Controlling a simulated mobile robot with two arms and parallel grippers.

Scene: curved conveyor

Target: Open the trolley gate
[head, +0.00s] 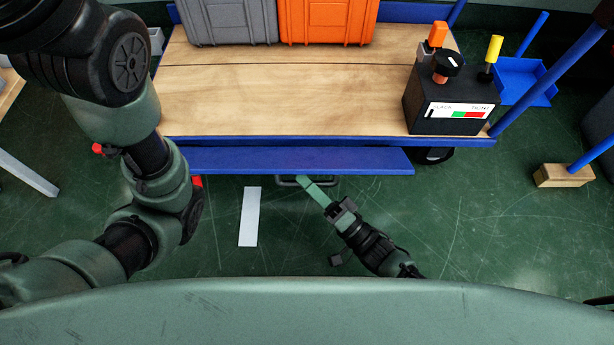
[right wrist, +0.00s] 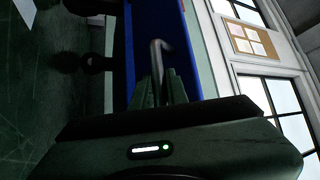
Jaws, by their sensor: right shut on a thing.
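The trolley gate (head: 290,161) is a long blue panel along the near side of the wooden-topped trolley. A dark grey handle (head: 285,183) shows under the gate's near edge. My right gripper (head: 306,184) reaches up from below and is shut on this handle. In the right wrist view the green fingers (right wrist: 166,88) close around the grey handle bar (right wrist: 157,60), with the blue gate (right wrist: 185,45) beside it. My left arm crosses the left of the head view and covers the gate's left end. My left gripper does not show.
A grey case (head: 228,20) and an orange case (head: 327,20) stand on the trolley deck (head: 290,95). A black box (head: 452,105) with knobs and a gauge sits at its right end. A white strip (head: 249,216) marks the green floor, which is mostly clear.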

